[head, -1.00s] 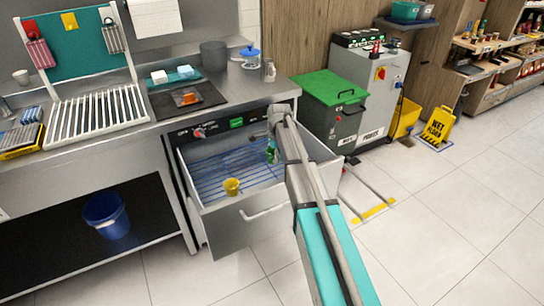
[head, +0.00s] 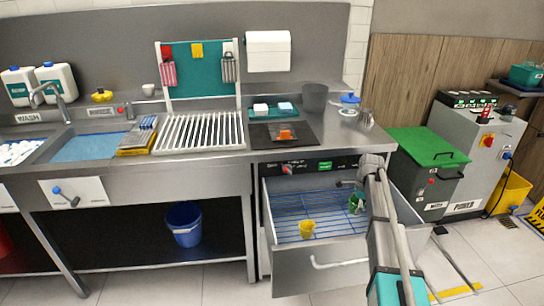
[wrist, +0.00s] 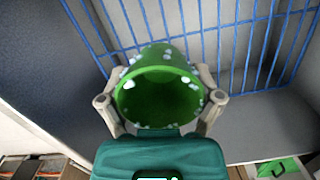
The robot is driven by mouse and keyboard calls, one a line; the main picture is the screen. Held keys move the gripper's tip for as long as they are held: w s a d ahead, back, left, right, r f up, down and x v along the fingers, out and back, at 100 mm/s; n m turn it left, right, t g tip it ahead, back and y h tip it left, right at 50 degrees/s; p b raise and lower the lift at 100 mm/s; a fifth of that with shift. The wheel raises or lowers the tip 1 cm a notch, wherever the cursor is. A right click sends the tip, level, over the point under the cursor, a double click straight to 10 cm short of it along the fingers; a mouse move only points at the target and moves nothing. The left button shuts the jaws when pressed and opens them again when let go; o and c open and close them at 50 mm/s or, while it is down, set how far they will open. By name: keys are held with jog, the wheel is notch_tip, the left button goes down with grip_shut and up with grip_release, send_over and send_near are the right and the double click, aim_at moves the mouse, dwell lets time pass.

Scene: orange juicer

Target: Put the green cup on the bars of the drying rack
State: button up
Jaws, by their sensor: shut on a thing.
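The green cup (wrist: 157,88) is between the two fingers of my gripper (wrist: 160,105) in the wrist view, its mouth toward the camera and pale droplets on its rim. My gripper is shut on it. In the head view the green cup (head: 356,203) shows at the right side of the open drawer, partly hidden by my arm. The cup is over the drawer's blue wire rack (head: 278,206); I cannot tell whether it touches the wires. The drying rack with white bars (head: 200,131) stands on the counter, left of the drawer; its bars look empty.
A yellow cup (head: 307,229) stands in the open drawer (head: 325,268). A dark mat (head: 283,135) with an orange item, a grey pot (head: 314,97) and a blue-lidded jar (head: 349,104) are on the counter. Yellow-and-blue items (head: 138,138) lie left of the drying rack.

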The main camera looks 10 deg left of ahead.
notch_tip(320, 180, up, 15)
jog(key=p, duration=1.4)
jog(key=shift+p, duration=0.35)
jog(key=shift+d, duration=0.1)
